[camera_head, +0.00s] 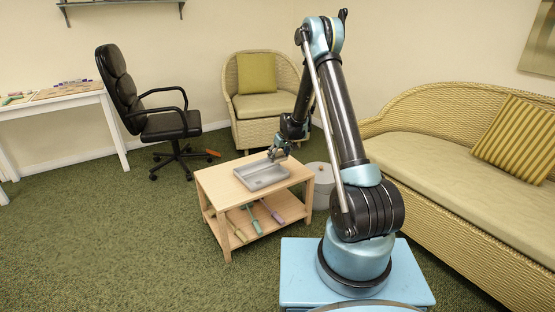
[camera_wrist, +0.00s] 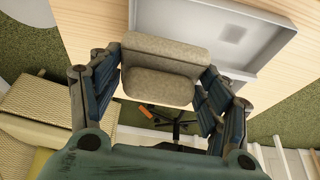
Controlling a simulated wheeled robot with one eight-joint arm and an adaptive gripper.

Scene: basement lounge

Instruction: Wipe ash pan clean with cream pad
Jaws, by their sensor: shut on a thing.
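The ash pan (camera_head: 262,178) is a shallow grey rectangular tray on the wooden table's top. In the wrist view the pan (camera_wrist: 268,48) lies at the top right, with a squarish grey smudge (camera_wrist: 232,34) on its floor. My gripper (camera_head: 277,153) is above the pan's far edge. In the wrist view my gripper (camera_wrist: 161,70) is shut on the cream pad (camera_wrist: 165,52), a beige block with a rounded grip part (camera_wrist: 158,87). The pad overlaps the pan's near side in that view. I cannot tell whether it touches the pan. The pad is too small to make out in the head view.
The light wooden table (camera_head: 222,190) has a lower shelf with several long-handled tools (camera_head: 250,219). A grey round container (camera_head: 321,185) stands close to its right. A wicker sofa (camera_head: 440,160) is on the right, an office chair (camera_head: 165,123) at back left. Carpet at left front is clear.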

